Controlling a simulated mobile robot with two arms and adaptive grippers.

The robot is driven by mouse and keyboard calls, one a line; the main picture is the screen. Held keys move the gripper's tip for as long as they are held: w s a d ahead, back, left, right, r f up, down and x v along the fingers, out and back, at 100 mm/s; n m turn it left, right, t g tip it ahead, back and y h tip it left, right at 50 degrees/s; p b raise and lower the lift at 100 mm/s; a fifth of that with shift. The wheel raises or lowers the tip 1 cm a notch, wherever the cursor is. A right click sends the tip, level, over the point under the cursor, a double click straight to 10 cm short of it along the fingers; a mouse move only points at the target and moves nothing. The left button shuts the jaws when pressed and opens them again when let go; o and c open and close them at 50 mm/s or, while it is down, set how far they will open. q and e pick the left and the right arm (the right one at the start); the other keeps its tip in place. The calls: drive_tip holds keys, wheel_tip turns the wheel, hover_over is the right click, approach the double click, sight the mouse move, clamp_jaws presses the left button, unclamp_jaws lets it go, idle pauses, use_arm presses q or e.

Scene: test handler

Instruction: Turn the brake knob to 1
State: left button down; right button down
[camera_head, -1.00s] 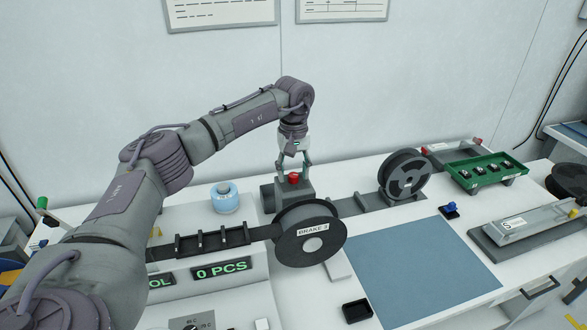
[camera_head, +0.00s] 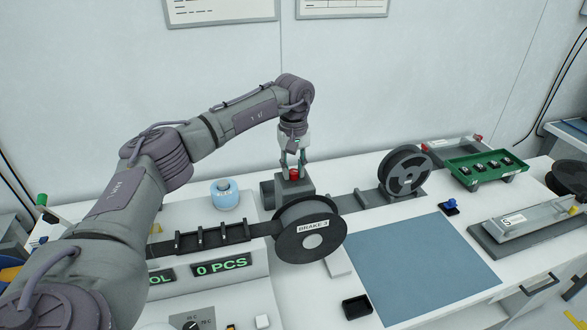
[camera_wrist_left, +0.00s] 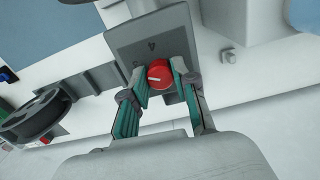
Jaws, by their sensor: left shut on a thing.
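The red brake knob (camera_head: 294,174) sits on top of a grey block (camera_head: 300,187) behind the large black reel. In the left wrist view the knob (camera_wrist_left: 159,74) shows a white pointer line on its face, and the grey plate (camera_wrist_left: 150,45) under it carries a "4" mark. My left gripper (camera_head: 293,165) reaches down from above and is shut on the knob, with a green-padded finger on each side. The front reel (camera_head: 290,247) has a label reading "BRAKE" and a digit that looks like 3. My right gripper is not in view.
A blue tape roll (camera_head: 226,197) stands left of the grey block. A second black reel (camera_head: 404,173) is to the right, with a green tray (camera_head: 487,168) beyond it. A blue mat (camera_head: 425,265) lies clear in front. A display (camera_head: 222,266) reads "0 PCS".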

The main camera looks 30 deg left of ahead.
sight(293, 171)
use_arm(q)
drive_tip(key=n, duration=0.5)
drive_tip(key=shift+b, duration=0.3)
drive_tip(key=n, duration=0.6)
drive_tip(key=shift+n, duration=0.4)
drive_tip(key=n, duration=1.1)
drive_tip(key=shift+n, duration=0.4)
drive_tip(key=c, duration=0.9)
unclamp_jaws()
wheel_tip(293, 171, up, 12)
